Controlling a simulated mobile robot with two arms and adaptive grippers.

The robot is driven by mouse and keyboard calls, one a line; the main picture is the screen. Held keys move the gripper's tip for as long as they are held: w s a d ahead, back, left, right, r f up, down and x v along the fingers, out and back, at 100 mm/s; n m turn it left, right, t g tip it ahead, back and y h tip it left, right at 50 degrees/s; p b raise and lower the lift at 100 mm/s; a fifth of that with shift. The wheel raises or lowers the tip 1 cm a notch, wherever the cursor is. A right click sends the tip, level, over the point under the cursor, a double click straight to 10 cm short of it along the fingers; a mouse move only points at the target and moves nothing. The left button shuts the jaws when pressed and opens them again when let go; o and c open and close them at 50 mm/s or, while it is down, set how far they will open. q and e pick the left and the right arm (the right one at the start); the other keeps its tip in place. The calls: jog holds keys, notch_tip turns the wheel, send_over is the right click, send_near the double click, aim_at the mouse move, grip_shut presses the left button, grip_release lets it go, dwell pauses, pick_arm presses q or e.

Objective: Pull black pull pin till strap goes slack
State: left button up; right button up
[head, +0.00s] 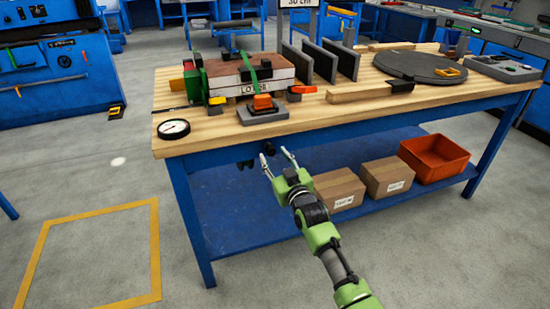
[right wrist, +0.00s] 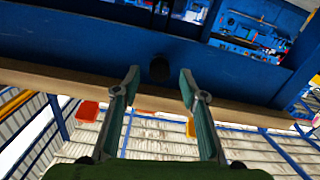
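My right gripper (head: 277,161) is open and empty, in front of the bench's blue front rail. In the right wrist view a round black knob (right wrist: 159,69), which looks like the pull pin, sits on the blue rail between and just beyond the open fingertips (right wrist: 160,80). In the head view small black knobs (head: 245,164) show under the bench edge; I cannot tell which is the pin. A green strap (head: 250,68) runs over the stacked panel block (head: 237,76) on the bench; its tension is unclear. My left gripper is not in view.
The wooden bench top (head: 215,136) overhangs the rail. On it are a round gauge (head: 173,129), a grey base with an orange piece (head: 263,108), upright dark panels (head: 318,62) and a grey disc (head: 418,67). Boxes (head: 340,188) and an orange bin (head: 434,158) fill the lower shelf's right side.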

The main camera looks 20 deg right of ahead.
jog(key=s, duration=1.2)
jog(key=shift+d, duration=0.3)
